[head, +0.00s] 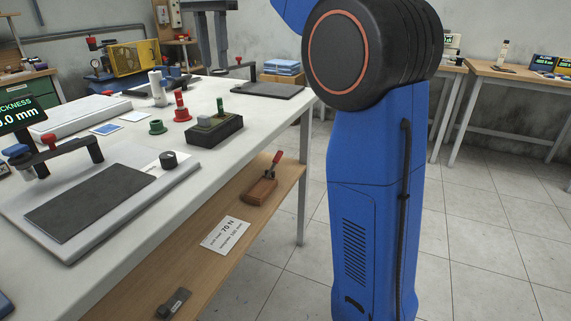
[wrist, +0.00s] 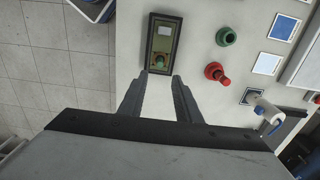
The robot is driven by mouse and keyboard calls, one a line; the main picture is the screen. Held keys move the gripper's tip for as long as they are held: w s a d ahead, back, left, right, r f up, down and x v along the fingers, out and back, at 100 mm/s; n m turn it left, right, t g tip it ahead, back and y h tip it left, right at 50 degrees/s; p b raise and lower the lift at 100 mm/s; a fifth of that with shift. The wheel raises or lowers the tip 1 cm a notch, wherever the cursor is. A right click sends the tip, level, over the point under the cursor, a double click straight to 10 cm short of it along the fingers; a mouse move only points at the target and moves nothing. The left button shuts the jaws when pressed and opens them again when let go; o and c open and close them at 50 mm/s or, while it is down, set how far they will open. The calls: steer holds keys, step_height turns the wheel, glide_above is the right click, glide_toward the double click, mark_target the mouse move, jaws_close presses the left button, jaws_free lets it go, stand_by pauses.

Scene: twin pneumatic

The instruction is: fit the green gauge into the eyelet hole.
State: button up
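The green gauge (head: 220,106) stands upright at the back end of a black block (head: 225,135) on the white table. In the wrist view, a dark round top at the near end of the block (wrist: 152,52) seems to be this gauge (wrist: 159,62). My gripper (head: 212,72) points down above the table, behind the block in the head view. Its two fingers are apart and empty in the wrist view (wrist: 158,76), with the gauge just beyond the tips. The block has an olive plate (wrist: 163,36) on top. I cannot make out the eyelet hole clearly.
A green ring (head: 157,127) and a red ring holding a red peg (head: 181,109) stand beside the block. A white post (head: 157,88) stands behind them. The thickness tester with its dark plate (head: 90,200) is at the front left. A shelf (head: 235,225) runs below.

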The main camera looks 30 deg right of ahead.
steer(key=s+d+f+n+t, duration=0.2)
steer(key=s+f+n, duration=0.3)
steer(key=s+f, duration=1.1)
steer(key=s+d+f+n+t, duration=0.2)
steer(key=s+d+f+n, duration=0.3)
steer(key=s+f, duration=1.2)
steer(key=shift+s+f+n+t, duration=0.2)
steer(key=shift+f+n+t, duration=0.2)
steer(key=shift+f, duration=0.3)
